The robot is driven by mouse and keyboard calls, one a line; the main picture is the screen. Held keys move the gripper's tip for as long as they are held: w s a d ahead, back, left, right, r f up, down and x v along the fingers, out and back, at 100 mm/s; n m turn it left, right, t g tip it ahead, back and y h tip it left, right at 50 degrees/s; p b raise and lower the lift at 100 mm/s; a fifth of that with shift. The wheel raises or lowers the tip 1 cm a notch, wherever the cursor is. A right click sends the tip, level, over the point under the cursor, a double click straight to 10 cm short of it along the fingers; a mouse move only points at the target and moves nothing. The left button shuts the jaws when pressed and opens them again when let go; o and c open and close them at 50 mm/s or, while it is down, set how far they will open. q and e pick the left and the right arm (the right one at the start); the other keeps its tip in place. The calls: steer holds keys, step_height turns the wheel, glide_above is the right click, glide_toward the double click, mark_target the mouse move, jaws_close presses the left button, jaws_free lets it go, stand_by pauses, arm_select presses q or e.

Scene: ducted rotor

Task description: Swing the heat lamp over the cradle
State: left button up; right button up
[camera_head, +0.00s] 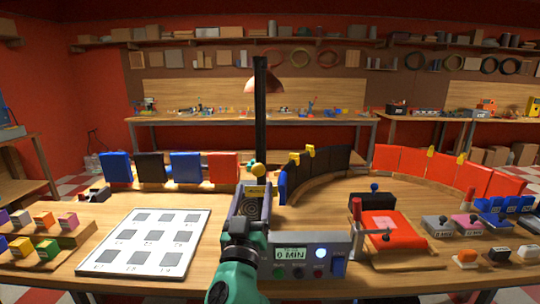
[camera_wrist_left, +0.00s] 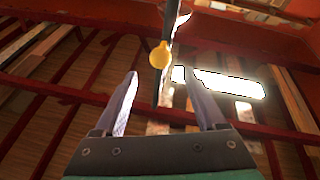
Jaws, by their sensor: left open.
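The heat lamp shows a copper shade (camera_head: 285,86) high up, partly hidden by a tall black post (camera_head: 260,120). A yellow knob (camera_head: 258,170) sits low in front of the post. My left gripper (camera_head: 254,188) is below the knob, pointing away, with its two grey fingers apart. In the left wrist view the knob (camera_wrist_left: 160,55) appears just beyond and between the open fingertips (camera_wrist_left: 165,88); no contact shows. I cannot tell for sure which thing is the cradle. My right gripper is out of view.
A control box reading 0 MIN (camera_head: 290,254) stands right of my left wrist. A white board with grey squares (camera_head: 150,240) lies left. Blue, black and red panels (camera_head: 185,167) stand behind. Curved red panels (camera_head: 440,165) and a red block (camera_head: 395,238) are right.

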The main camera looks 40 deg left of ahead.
mark_target(260, 161)
arm_select(q)
steer(key=p+x, duration=0.3)
steer(key=x, duration=0.7)
steer(key=shift+w+a+p, duration=0.15)
steer(key=shift+w+p, duration=0.1)
steer(key=shift+p, duration=0.05)
steer(key=shift+w+a, duration=0.1)
steer(key=shift+w, duration=0.1)
jaws_close()
stand_by(0.5)
